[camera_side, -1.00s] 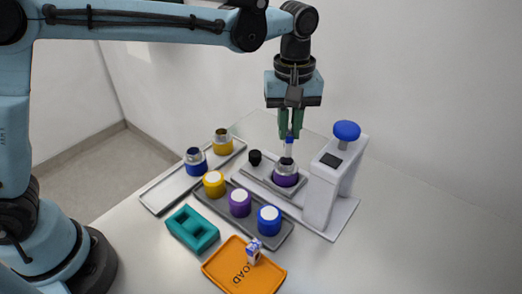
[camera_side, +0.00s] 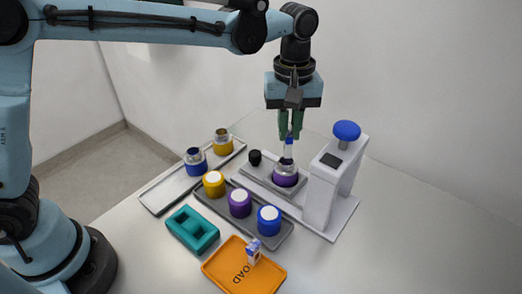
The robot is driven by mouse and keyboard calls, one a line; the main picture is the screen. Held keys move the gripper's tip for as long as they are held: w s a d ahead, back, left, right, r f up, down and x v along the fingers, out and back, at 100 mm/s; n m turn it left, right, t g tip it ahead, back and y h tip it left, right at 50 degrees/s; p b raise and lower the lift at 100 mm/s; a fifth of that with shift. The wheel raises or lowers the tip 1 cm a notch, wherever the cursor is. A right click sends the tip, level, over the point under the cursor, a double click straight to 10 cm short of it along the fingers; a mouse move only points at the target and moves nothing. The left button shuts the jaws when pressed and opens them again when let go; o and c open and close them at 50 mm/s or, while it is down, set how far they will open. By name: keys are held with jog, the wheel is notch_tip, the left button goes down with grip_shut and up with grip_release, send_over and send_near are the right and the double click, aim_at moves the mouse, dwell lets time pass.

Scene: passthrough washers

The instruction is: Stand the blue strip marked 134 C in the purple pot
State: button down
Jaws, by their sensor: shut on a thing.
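My gripper (camera_side: 290,133) points straight down with its green fingers shut on the blue strip (camera_side: 289,146). The strip hangs upright below the fingertips, blue at the top and paler lower down. Its lower end meets the mouth of the purple pot (camera_side: 286,179); I cannot tell how deep it goes. The purple pot has a metallic neck and stands upright, uncapped, on the grey plate of the white press. The marking on the strip is too small to read.
The white press (camera_side: 323,195) with a blue knob stands just right of the pot. A black knob (camera_side: 255,158) sits to its left. A grey tray (camera_side: 283,233) holds white-topped yellow, purple and blue pieces. A teal block (camera_side: 192,230) and an orange tray (camera_side: 225,270) lie in front.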

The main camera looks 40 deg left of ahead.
aim_at(289, 133)
jog(key=shift+f, duration=0.2)
jog(key=shift+f, duration=0.75)
jog(key=shift+f, duration=0.35)
jog(key=shift+f, duration=0.3)
jog(key=shift+f, duration=0.2)
dwell(0.5)
jog(key=shift+f, duration=0.5)
dwell(0.4)
jog(key=c, duration=0.6)
grip_release()
